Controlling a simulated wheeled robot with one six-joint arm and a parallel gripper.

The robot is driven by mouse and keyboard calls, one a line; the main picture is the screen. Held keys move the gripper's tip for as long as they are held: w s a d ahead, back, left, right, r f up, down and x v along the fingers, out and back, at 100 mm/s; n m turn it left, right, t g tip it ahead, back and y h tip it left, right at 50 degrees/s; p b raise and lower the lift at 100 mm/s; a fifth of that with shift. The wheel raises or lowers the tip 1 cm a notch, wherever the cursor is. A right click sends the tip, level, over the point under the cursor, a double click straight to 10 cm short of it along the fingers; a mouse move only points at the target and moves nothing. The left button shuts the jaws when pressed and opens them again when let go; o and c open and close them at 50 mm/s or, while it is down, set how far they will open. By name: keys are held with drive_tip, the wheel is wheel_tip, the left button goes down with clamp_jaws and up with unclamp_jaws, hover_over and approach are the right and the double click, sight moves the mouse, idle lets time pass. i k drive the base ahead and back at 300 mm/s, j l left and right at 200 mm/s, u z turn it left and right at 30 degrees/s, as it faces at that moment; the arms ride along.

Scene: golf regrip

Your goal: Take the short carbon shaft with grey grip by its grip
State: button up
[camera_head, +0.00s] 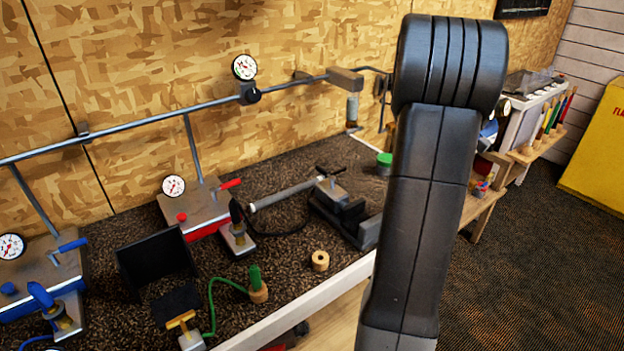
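I cannot clearly make out a short carbon shaft with a grey grip. A grey rod (284,195) slants out to the left from a bench vise (345,208); I cannot tell whether it is a shaft or a grip. At the far right, several thin upright pieces with coloured ends (557,113) stand in a wooden rack (533,151), too small to tell apart. My dark arm fills the middle right and hides part of the bench and shelf behind it. My gripper is out of view.
The dark bench top (300,235) carries a red-based gauge unit (200,207), a blue-based one (50,275), a black tray (155,262), a wooden ring (320,261) and a green hose (220,290). A pipe (170,120) runs along the wall. Dark floor (530,260) lies open at right.

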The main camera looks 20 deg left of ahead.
sight(254, 207)
drive_tip(key=i+l+u, duration=0.35)
drive_tip(key=i+l, duration=0.2)
drive_tip(key=i+u, duration=0.1)
drive_tip(key=u, duration=1.85)
